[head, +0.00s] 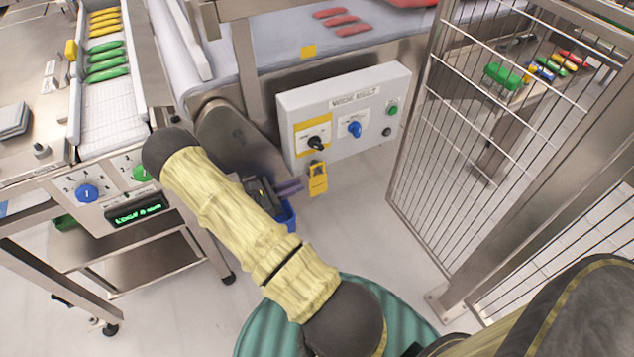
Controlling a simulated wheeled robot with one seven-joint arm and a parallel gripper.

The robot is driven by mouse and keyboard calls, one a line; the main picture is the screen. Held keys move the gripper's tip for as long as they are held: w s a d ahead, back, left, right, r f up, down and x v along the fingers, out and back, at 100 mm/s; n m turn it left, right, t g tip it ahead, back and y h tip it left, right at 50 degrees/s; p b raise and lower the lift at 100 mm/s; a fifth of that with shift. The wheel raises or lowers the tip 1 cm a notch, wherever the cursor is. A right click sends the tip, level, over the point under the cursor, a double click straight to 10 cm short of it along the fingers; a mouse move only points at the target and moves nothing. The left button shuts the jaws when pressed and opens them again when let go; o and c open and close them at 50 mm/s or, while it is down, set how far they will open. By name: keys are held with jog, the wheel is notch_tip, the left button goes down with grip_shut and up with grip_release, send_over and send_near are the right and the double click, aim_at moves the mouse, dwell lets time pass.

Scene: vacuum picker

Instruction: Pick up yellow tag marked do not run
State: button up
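A yellow tag (318,180) hangs below the black knob (317,143) on the front of a grey control box (345,110). Its print is too small to read. My gripper (296,187) is just left of the tag, with purple-grey fingers pointing right at about the tag's height. I see a small gap in the picture between the fingertips and the tag; the depth between them is unclear. My forearm hides part of the gripper, and I cannot tell how far apart the fingers are.
A conveyor (235,130) stands left of the box, and a wire mesh fence (455,150) stands to the right. The floor below the box is clear.

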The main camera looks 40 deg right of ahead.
aim_at(312, 176)
jog(key=x, duration=0.6)
jog(key=shift+s+d+b, duration=0.1)
jog(key=shift+b, duration=0.25)
jog(key=shift+c, duration=0.4)
grip_shut()
